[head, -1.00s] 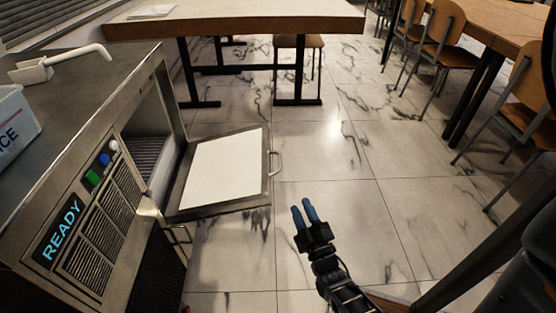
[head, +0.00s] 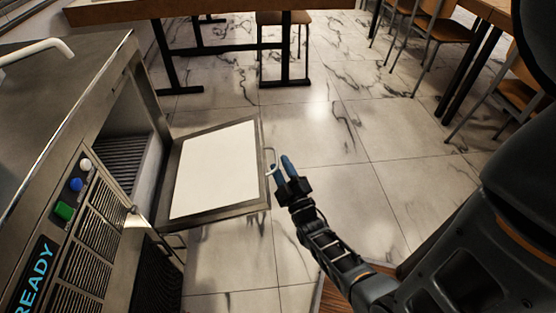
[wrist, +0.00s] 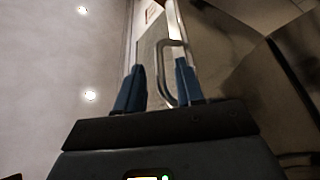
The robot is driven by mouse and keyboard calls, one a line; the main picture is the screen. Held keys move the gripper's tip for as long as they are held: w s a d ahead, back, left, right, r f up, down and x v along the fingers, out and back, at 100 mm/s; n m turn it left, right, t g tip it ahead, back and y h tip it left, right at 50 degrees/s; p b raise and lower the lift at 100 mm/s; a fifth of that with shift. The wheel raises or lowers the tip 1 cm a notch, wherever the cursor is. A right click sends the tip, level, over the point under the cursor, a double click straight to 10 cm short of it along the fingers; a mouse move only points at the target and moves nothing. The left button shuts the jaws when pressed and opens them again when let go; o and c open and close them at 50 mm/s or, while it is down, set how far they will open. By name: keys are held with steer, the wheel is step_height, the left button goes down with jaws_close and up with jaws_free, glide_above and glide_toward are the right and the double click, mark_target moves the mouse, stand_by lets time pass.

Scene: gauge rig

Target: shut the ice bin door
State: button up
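The ice bin door (head: 192,214) stands open, swung out from the steel ice machine, with its white inner panel facing up in the head view. Its loop handle (head: 271,160) is at the door's right edge. My gripper (head: 284,170) is at that handle, its blue fingers overlapping it in the head view. In the wrist view my gripper (wrist: 159,80) is open, with its fingers apart. The handle (wrist: 168,70) shows between them there, closer to the right finger. Whether a finger touches it I cannot tell.
The ice machine (head: 85,225) is at the left, its bin opening (head: 125,160) uncovered, with buttons and a READY display. A wooden table (head: 190,10) stands behind. Chairs (head: 425,45) and another table are at the upper right. Marble floor (head: 340,180) is clear right of the door.

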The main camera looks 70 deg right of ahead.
steer(key=shift+x, duration=1.25)
steer(key=shift+c, duration=0.5)
jaws_close()
